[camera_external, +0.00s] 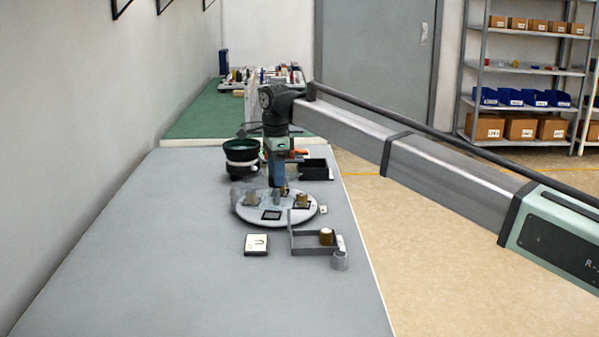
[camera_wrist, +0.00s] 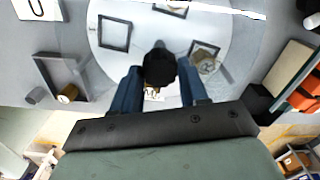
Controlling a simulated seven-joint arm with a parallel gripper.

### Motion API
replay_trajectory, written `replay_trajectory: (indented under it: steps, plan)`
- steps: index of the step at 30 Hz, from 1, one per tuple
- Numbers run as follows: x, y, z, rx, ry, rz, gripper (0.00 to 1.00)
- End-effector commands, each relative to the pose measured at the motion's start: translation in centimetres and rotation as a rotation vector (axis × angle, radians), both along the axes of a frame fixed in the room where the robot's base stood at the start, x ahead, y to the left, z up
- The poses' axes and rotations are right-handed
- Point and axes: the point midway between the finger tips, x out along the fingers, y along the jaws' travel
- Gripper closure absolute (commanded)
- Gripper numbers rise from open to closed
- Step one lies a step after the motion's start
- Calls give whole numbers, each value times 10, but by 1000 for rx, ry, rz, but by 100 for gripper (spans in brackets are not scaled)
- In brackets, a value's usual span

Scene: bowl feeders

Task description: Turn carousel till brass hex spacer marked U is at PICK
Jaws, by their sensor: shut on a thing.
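The carousel, a pale round disc (camera_external: 283,222), lies flat on the bench; it also shows in the wrist view (camera_wrist: 150,25). It has dark square frames: one at the left (camera_wrist: 103,45) looks empty, one at the right (camera_wrist: 193,46) holds a brass-coloured piece (camera_wrist: 206,62). In the external view brass-coloured pieces stand on the disc at right (camera_external: 302,201) and left (camera_external: 253,199). No letter is readable on them. My gripper (camera_external: 278,186) points down over the disc's middle. Its blue fingers (camera_wrist: 157,80) are shut on a dark round knob (camera_wrist: 158,62), hiding its lower part.
A card marked U (camera_external: 257,244) lies in front of the disc. A grey tray (camera_external: 305,250) holds a brown-gold piece (camera_external: 327,237); a grey cylinder (camera_external: 340,261) stands beside it. A dark green bowl (camera_external: 241,151) and black bin (camera_external: 314,169) stand behind. The front bench is clear.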

Motion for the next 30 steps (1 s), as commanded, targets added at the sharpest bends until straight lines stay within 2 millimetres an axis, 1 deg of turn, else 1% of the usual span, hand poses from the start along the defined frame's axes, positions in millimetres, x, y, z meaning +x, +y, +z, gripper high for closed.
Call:
replay_trajectory:
  steps: [30]
  plan:
    - [0, 0, 1, 1, -2, -508, 100]
